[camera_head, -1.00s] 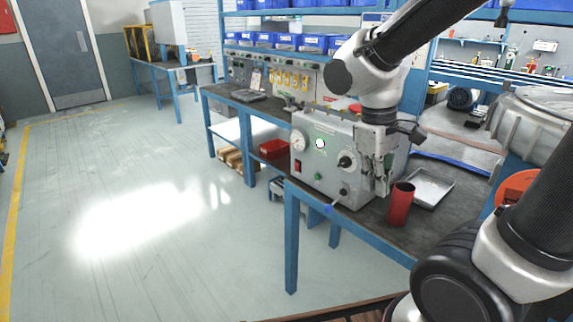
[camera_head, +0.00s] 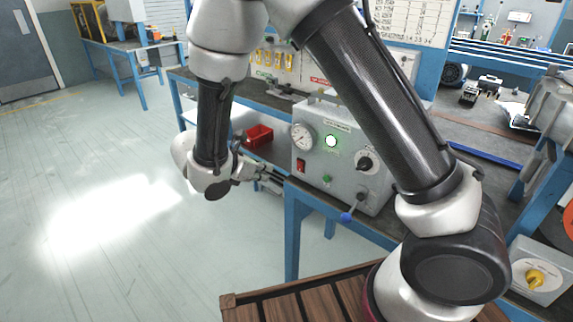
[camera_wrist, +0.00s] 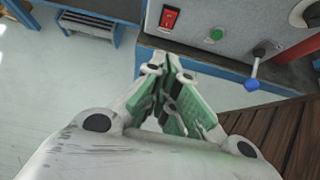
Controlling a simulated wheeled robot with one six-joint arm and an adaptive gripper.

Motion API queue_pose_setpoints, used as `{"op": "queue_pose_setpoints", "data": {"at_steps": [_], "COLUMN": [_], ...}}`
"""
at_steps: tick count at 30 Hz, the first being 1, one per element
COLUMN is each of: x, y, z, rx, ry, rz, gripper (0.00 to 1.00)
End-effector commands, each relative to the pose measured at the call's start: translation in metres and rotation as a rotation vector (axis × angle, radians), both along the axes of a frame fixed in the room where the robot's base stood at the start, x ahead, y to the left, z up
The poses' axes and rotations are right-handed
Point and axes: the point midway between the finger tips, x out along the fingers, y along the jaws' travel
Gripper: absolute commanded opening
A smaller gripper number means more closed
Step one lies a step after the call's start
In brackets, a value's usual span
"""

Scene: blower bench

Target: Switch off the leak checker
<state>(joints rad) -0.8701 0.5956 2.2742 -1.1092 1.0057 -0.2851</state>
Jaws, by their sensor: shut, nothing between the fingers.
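The leak checker (camera_head: 343,135) is a grey box on the bench, with a round gauge (camera_head: 303,137), a bright green-white lamp (camera_head: 331,141) and a black knob (camera_head: 365,162). Its red rocker switch (camera_head: 301,165) is low on the left of the front and also shows in the wrist view (camera_wrist: 170,17). A green button (camera_head: 327,180) sits right of it, also in the wrist view (camera_wrist: 216,34). My gripper (camera_head: 277,180) is left of the front panel. In the wrist view my gripper (camera_wrist: 168,60) is shut and empty, its tips below the red switch, apparently apart from it.
A lever with a blue ball (camera_head: 347,216) sticks out at the panel's lower right, also in the wrist view (camera_wrist: 252,84). The blue bench edge (camera_wrist: 200,63) lies below the panel. The floor at left is clear.

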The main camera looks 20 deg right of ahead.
Motion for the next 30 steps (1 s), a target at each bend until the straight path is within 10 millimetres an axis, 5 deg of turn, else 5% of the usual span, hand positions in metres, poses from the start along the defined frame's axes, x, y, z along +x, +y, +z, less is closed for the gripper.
{"op": "queue_pose_setpoints", "data": {"at_steps": [15, 30], "x": [0.003, 0.045], "y": [-0.006, -0.070], "z": [-0.004, -0.063], "rx": [-0.014, -0.015], "ry": [0.016, 0.019], "rz": [0.017, 0.012], "gripper": [0.00, 0.00]}}
